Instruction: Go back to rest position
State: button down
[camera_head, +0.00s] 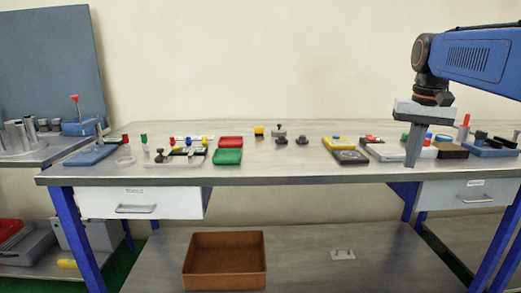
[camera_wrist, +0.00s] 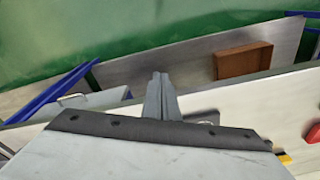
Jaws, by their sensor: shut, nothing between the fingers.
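My gripper (camera_head: 411,160) hangs from the blue arm at the right of the head view, fingers pointing down in front of the right part of the workbench. Its fingers are together and hold nothing. In the wrist view the closed fingers (camera_wrist: 161,78) point toward the workbench's front edge, with the floor beyond. Part of the bench top right behind the gripper is hidden in the head view.
The workbench (camera_head: 270,171) carries a red tray (camera_head: 231,141), a green tray (camera_head: 227,157), a yellow box (camera_head: 337,143) and several small parts. A brown bin (camera_head: 224,262) stands on the lower shelf. The bench's middle front is clear.

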jog(key=s+a+f+n+t, duration=0.1)
jog(key=s+a+f, duration=0.4)
jog(key=s+f, duration=0.6)
jog(key=s+a+f+n+t, duration=0.2)
jog(key=s+a+f, duration=0.3)
jog(key=s+f, duration=0.7)
jog(key=shift+f+n+t, duration=0.3)
jog(key=shift+n, duration=0.3)
jog(key=shift+r, duration=0.1)
